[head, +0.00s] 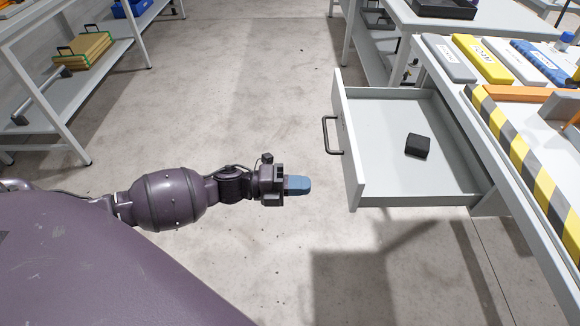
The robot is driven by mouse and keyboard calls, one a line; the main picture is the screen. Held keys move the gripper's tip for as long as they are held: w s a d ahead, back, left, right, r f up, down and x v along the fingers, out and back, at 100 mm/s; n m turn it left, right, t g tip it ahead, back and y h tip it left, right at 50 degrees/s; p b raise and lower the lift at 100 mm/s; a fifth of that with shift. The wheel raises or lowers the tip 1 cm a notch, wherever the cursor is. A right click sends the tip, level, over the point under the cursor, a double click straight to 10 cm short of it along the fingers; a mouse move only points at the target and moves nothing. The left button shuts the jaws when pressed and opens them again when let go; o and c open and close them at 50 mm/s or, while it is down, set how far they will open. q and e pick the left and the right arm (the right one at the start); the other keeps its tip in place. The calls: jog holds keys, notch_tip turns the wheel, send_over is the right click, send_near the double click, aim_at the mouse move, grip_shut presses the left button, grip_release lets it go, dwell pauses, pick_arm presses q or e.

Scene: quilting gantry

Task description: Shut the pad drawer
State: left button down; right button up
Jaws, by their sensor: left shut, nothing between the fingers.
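The pad drawer (349,176) is pulled well out to the left from under the table on the right. It is pale grey, with a dark bar handle (327,135) on its front. A small black block (418,146) lies inside on the drawer floor. My left gripper (305,185) is shut and empty, with blue fingertips pointing right. It is a short way left of the drawer front, nearer to me than the handle, and appears apart from it. My right gripper is not in the view.
The table's edge has a yellow and black striped strip (512,144). Grey, yellow and blue pads lie on it, including a yellow one (482,59). A shelf rack (62,92) stands at the far left. The floor (250,90) between is clear.

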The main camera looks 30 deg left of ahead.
aim_at(452, 192)
pick_arm(q)
jog(key=x, duration=0.7)
jog(key=shift+w+d+f+b, duration=0.1)
jog(key=shift+w+d+b, duration=0.1)
jog(key=shift+d+b, duration=0.2)
jog(key=shift+w+d, duration=0.25)
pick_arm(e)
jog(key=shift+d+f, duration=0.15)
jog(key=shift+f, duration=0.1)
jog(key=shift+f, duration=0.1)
pick_arm(q)
jog(key=shift+w+d, duration=0.3)
jog(key=shift+d, duration=0.25)
jog(key=b+x, duration=0.2)
jog(key=x, duration=2.4)
jog(key=shift+w+f+b, duration=0.1)
jog(key=shift+f+b, duration=0.05)
jog(key=shift+b, duration=0.15)
jog(key=shift+w+d, duration=0.35)
jog(key=shift+d, duration=0.05)
jog(key=shift+r, duration=0.3)
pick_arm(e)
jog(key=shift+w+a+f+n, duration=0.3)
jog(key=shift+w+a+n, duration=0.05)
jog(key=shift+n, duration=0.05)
